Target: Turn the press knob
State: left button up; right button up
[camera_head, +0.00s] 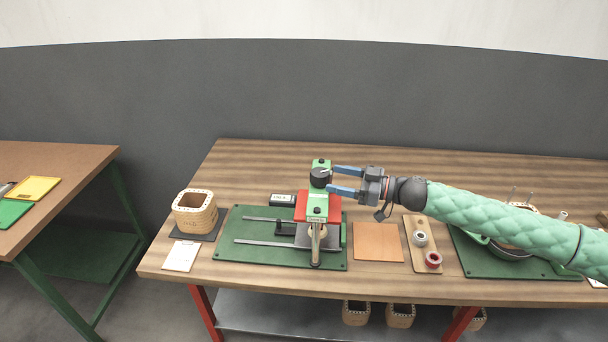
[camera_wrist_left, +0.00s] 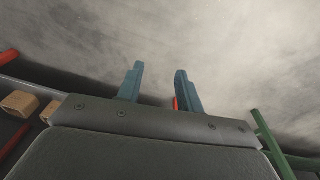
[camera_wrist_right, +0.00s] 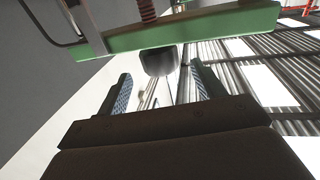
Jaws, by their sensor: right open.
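The press (camera_head: 318,205) is green and red and stands on a green base mat (camera_head: 228,250). Its dark round knob (camera_head: 320,177) is near the top, and it also shows in the right wrist view (camera_wrist_right: 158,61). My right gripper (camera_head: 332,179) is open, with its blue fingertips at the right side of the knob, one behind and one in front. In the right wrist view the knob lies just beyond and between the fingertips; I cannot tell whether they touch it. My left gripper (camera_wrist_left: 159,82) is open and empty, over grey floor, outside the head view.
A second table (camera_head: 60,160) stands at far left.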

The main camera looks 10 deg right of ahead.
aim_at(312, 174)
jog(key=p+x, duration=0.2)
jog(key=x, duration=0.4)
jog(key=shift+w+a+r+p, duration=0.1)
jog(key=shift+a+p, duration=0.15)
jog(key=shift+p, duration=0.1)
pick_arm(q)
notch_tip(312, 174, down, 9)
jog(key=s+a, duration=0.2)
pick_arm(e)
jog(key=shift+w+a, duration=0.3)
jog(key=shift+a, duration=0.3)
jog(key=c, duration=1)
